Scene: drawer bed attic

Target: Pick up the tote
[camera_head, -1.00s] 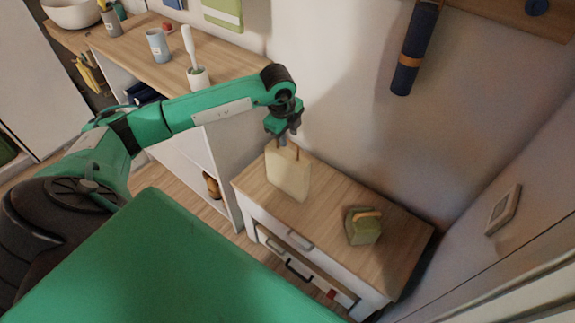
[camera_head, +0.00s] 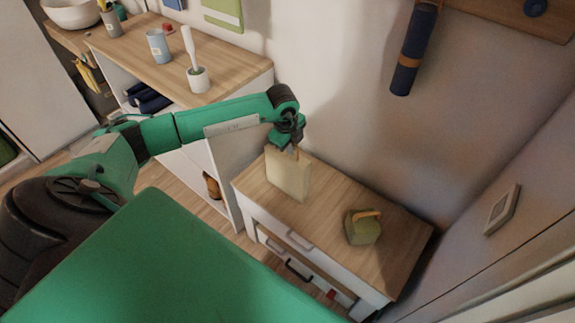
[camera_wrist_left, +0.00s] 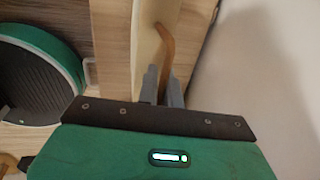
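The tote (camera_head: 289,175) is a cream bag with tan handles. It stands upright on the wooden top of a white drawer cabinet (camera_head: 340,205), near its back left corner. My left gripper (camera_head: 295,150) points down at the tote's top edge. In the left wrist view, a tan handle (camera_wrist_left: 165,45) of the tote (camera_wrist_left: 146,40) runs down between the two grey fingers (camera_wrist_left: 162,88). The fingers are close around the handle, but whether they pinch it is hard to tell. My right gripper is out of view.
A green object with an orange-tan top (camera_head: 363,227) stands on the cabinet's right part. A wooden shelf unit (camera_head: 215,65) with a cup (camera_head: 158,45) and a white brush holder (camera_head: 198,80) stands behind my arm. A blue roll (camera_head: 410,60) hangs on the wall.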

